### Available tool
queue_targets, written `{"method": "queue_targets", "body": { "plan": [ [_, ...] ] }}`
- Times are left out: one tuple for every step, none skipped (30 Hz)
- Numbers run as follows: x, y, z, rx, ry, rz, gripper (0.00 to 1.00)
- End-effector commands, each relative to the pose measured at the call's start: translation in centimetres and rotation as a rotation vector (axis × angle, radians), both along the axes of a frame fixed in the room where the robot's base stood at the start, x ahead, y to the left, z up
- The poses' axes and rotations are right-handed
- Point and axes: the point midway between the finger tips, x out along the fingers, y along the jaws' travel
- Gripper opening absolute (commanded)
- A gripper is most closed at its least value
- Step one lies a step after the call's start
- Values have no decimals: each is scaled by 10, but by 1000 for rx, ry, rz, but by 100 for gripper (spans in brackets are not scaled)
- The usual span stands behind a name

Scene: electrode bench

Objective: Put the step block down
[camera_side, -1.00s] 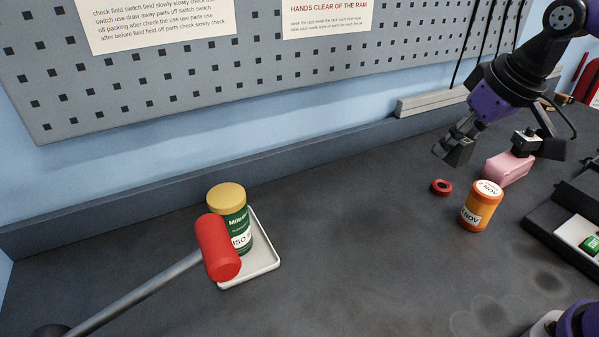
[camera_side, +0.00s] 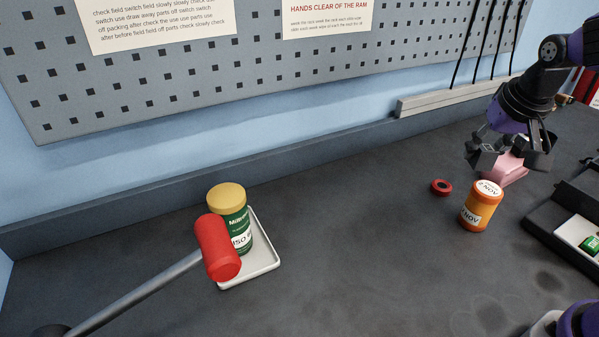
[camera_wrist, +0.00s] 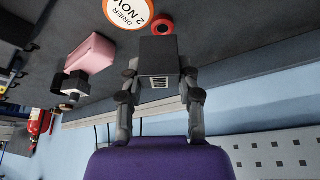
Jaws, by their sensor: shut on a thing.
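In the wrist view, my gripper (camera_wrist: 160,90) is shut on a dark grey block, the step block (camera_wrist: 160,57), with one finger on each side. Its near face has light slits; its stepped shape does not show clearly. In the side view, my gripper (camera_side: 508,158) is at the right, behind the orange jar and in front of part of the pink block. The held block is hard to separate from the dark fingers there. Whether it touches the bench (camera_side: 370,215) cannot be told.
The pink block (camera_side: 511,172), orange jar (camera_side: 481,207) and red ring (camera_side: 441,187) stand close to my gripper. A black tray (camera_side: 545,222) is at the right. A green jar (camera_side: 236,232) and red mallet (camera_side: 217,248) are at the left. The middle bench is clear.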

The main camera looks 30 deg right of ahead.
Motion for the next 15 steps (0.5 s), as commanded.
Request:
{"method": "queue_targets", "body": {
  "plan": [
    [-4, -14, -6, -2, 3, -78, 0],
    [-5, -21, -10, -5, 2, -119, 0],
    [-8, -30, -13, -8, 2, -164, 0],
    [-10, -35, -15, -10, 1, -191, 0],
    [-11, -40, -18, -12, 0, -212, 0],
    [-14, -47, -21, -13, 1, -232, 0],
    [-15, -52, -24, -14, -1, -242, 0],
    [-17, -57, -27, -14, 1, -249, 0],
    [-19, -64, -31, -14, -1, -250, 0],
    [-20, -69, -34, -13, 0, -252, 0],
    [-21, -74, -37, -14, 0, -250, 0],
    [-23, -82, -42, -13, 0, -251, 0],
    [-25, -87, -46, -12, 1, -250, 0],
    [-27, -93, -49, -13, 0, -250, 0],
    [-29, -102, -55, -12, 2, -249, 0]
  ]
}}
